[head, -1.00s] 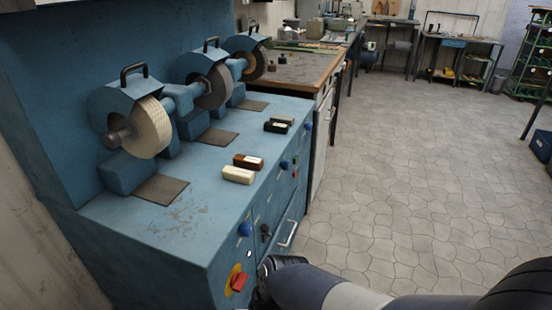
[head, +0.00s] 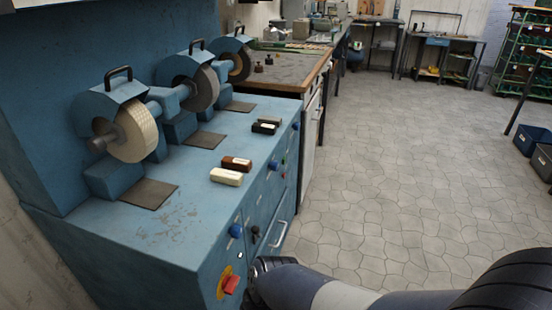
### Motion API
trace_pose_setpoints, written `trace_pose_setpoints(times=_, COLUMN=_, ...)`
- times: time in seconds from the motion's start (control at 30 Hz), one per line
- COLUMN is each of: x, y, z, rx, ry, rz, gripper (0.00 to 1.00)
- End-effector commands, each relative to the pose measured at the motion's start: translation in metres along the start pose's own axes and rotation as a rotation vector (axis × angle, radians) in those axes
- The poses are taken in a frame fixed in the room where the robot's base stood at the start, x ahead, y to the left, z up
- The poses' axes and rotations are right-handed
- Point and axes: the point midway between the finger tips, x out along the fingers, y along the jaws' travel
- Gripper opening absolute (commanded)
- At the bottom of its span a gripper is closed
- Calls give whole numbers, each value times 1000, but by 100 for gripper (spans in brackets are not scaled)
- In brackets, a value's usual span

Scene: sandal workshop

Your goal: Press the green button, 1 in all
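A small green spot, which looks like the green button (head: 284,160), shows on the front face of the blue grinding machine (head: 170,235), beside a blue knob (head: 273,165). It is too small to tell its shape. My gripper (head: 254,292) is at the lower middle of the head view, close to the near end of the machine's front, beside a red switch (head: 230,285) on a yellow plate. Its fingers are mostly hidden or cut off by the frame edge, so its opening does not show. It is well nearer to me than the green spot.
Another blue knob (head: 236,230), a dark knob (head: 256,231) and a metal drawer handle (head: 278,234) stick out of the machine's front. Wax-like blocks (head: 227,177) and grinding wheels (head: 133,135) are on top. The paved floor (head: 400,190) to the right is clear.

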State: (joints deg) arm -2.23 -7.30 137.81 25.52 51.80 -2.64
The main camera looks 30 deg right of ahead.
Motion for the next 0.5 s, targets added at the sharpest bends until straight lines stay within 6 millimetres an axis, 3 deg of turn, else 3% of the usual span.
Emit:
trace_pose_setpoints(times=0.3, x=0, y=0, z=0, rx=0, ry=0, rz=0, gripper=0)
trace_pose_setpoints(times=0.5, x=0, y=0, z=0, rx=0, ry=0, rz=0, gripper=0)
